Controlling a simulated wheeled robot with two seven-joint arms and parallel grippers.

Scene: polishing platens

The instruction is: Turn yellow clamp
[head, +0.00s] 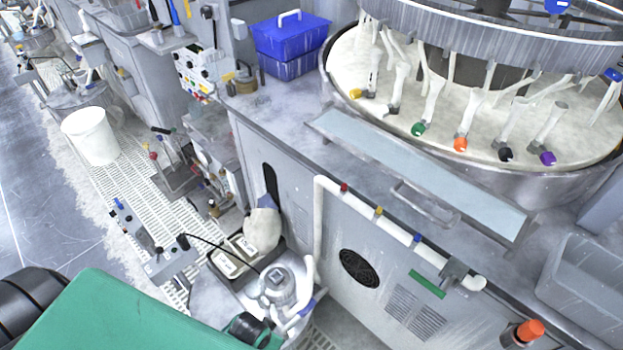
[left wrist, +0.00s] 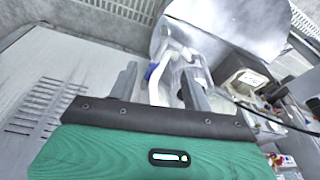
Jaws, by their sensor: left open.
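Two yellow-ended parts show in the head view. One is a yellow cap (head: 356,93) at the foot of a white hose over the round platen (head: 345,65). The other is a small yellow fitting (head: 379,211) on the white pipe (head: 330,187) along the cabinet front, between a red fitting (head: 344,187) and a blue one (head: 417,238). I cannot tell which is the clamp. My green left arm fills the head view's lower left corner. My right gripper is not seen.
Green (head: 418,129), orange (head: 460,144), black (head: 505,154) and purple (head: 547,158) caps line the platen's front. A blue box (head: 290,45) sits on the bench. Below stands a round drum top with a pump (head: 278,285). An orange-topped knob (head: 530,330) is at lower right.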

